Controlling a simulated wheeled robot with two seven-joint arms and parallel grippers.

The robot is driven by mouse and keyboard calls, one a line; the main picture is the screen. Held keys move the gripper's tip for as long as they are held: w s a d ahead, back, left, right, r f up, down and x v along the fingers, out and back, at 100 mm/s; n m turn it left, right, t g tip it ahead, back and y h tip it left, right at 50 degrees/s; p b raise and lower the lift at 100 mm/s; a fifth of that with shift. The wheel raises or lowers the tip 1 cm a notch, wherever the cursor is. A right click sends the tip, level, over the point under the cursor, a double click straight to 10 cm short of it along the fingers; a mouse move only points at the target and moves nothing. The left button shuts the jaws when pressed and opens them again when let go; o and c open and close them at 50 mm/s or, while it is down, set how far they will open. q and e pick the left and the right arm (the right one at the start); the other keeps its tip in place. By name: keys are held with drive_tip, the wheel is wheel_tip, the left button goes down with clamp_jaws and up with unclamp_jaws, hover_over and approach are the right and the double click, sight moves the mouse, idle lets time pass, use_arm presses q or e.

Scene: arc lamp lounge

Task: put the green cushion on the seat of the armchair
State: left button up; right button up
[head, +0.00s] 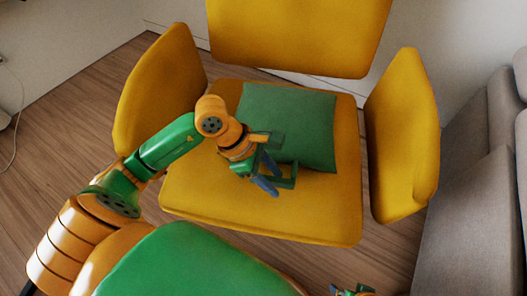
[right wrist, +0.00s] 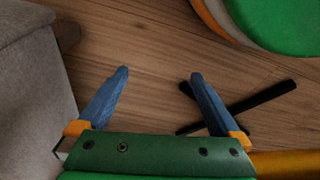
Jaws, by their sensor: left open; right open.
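The green cushion (head: 305,118) lies flat on the yellow seat (head: 205,192) of the armchair in the head view, toward the back and right of the seat. My left gripper (head: 275,185) is open over the seat at the cushion's front left edge. It hides part of the cushion's left front side, and I cannot tell whether it touches the cushion. My right gripper (right wrist: 160,88) is open and empty above the wooden floor in the right wrist view. Only a small part of it shows at the bottom of the head view (head: 352,291).
The armchair has a backrest (head: 300,30) and two side arms (head: 160,90). A grey sofa (head: 480,190) stands close on the right, and its side also shows in the right wrist view (right wrist: 35,95). Dark crossed bars (right wrist: 262,97) lie low near the right gripper. Wooden floor (right wrist: 150,35) is clear there.

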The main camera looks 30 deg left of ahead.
use_arm(q)
drive_tip(key=p+v, duration=0.1)
drive_tip(key=v, duration=0.8)
drive_tip(key=shift+p, duration=0.35)
use_arm(e)
drive_tip(key=s+f, duration=0.1)
drive_tip(key=f, duration=0.1)
drive_tip(key=s+f, duration=0.1)
drive_tip(key=f, duration=0.1)
drive_tip(key=shift+s+d, duration=0.3)
drive_tip(key=shift+s, duration=0.05)
